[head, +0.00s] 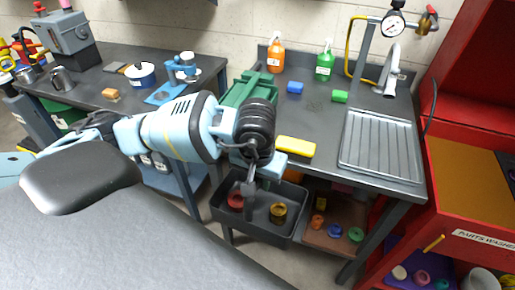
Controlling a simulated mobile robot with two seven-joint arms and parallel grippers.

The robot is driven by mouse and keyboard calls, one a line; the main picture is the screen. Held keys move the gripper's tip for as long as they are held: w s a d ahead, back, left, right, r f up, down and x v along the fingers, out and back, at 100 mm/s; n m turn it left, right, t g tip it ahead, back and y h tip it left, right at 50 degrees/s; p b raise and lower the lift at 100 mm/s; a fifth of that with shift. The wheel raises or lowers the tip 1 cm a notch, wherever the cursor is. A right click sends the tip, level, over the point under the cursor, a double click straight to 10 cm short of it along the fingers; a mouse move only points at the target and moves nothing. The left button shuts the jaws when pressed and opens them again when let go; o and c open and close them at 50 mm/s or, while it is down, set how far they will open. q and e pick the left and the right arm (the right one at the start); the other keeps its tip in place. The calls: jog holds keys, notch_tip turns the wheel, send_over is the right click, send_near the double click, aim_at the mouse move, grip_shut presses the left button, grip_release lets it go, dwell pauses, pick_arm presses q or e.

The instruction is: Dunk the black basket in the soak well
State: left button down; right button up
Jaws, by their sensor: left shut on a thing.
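The black basket (292,232) is an open dark box below the front edge of the grey bench, in the middle of the head view. A red ring (235,200) and a brass-coloured ring (278,212) lie in it. My left gripper (249,188) points down over the basket and is shut, apparently on its handle; the wrist partly hides the grip. I cannot make out the soak well for certain. A red parts washer (470,240) stands at the right, with a tan panel inside. My right gripper is not in view.
The grey bench (315,115) carries a ribbed drainboard (380,140), a yellow block (296,146), an orange bottle (275,57) and a green bottle (325,64). A lower shelf (325,236) holds several coloured rings. A second bench (95,85) stands at the left.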

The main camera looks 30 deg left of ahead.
aim_at(253, 231)
pick_arm(q)
jog(key=shift+m, duration=0.8)
jog(key=s+f, duration=0.2)
jog(key=f, duration=0.1)
jog(key=s+d+f, duration=0.1)
jog(key=s+f, duration=0.1)
jog(key=f, duration=0.2)
jog(key=s+d+f, duration=0.1)
jog(key=s+f, duration=0.1)
jog(key=f, duration=0.2)
jog(key=shift+s+f, duration=0.1)
jog(key=shift+f, duration=0.1)
jog(key=shift+s+f, duration=0.25)
jog(key=shift+f, duration=0.05)
jog(key=shift+d, duration=0.15)
